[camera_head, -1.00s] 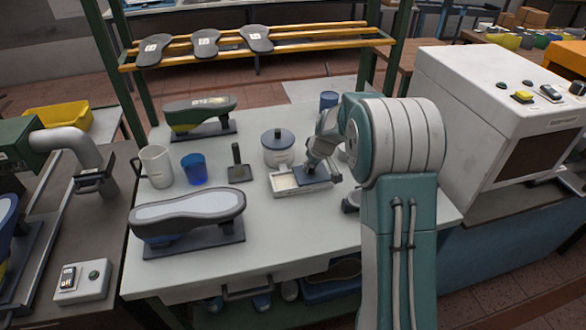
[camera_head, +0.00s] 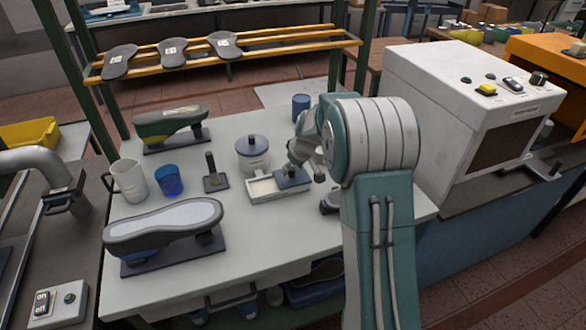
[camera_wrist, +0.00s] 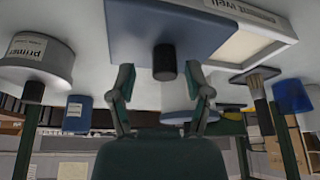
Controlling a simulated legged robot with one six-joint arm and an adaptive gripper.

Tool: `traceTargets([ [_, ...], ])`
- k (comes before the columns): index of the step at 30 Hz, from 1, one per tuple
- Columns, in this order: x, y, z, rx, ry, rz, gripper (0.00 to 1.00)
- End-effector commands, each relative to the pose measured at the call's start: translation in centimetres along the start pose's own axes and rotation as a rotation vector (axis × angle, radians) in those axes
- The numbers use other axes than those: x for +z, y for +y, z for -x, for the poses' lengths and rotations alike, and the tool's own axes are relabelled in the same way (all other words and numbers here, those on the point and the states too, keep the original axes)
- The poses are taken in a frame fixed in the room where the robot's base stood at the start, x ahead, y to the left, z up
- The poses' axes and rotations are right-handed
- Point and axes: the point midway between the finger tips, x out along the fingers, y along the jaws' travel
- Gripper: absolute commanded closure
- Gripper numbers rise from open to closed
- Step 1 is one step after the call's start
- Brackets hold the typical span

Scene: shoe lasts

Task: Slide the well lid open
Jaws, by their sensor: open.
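The cement well (camera_head: 262,196) is a shallow white tray on the light table, and its label shows in the wrist view (camera_wrist: 262,22). Its blue-grey lid (camera_head: 289,183) covers the right part; the left part is uncovered and shows a cream surface. In the wrist view the lid (camera_wrist: 140,32) has a dark round knob (camera_wrist: 164,62) standing out from it. My gripper (camera_wrist: 161,75) is open, with one finger on each side of the knob and gaps visible. In the head view my gripper (camera_head: 293,168) is over the lid, and my wrist partly hides the knob.
A lidded primer pot (camera_head: 253,158) stands just behind the well. A brush on a stand (camera_head: 214,176), a blue cup (camera_head: 168,182) and a white mug (camera_head: 128,182) stand left. A shoe last (camera_head: 165,228) lies front left. A white machine (camera_head: 440,110) stands right.

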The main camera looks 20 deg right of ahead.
Motion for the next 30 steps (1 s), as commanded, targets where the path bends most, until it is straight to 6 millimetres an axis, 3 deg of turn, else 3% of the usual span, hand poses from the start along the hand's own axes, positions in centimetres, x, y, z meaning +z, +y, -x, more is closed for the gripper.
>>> traceTargets([
  [15, 0.0, 0.4, 9.8, 0.002, 0.003, -0.003, 0.36],
  [21, 0.1, 0.4, 11.2, 0.0, 0.0, -0.002, 0.36],
  [30, 0.1, 0.4, 11.2, 0.0, 0.0, -0.002, 0.36],
])
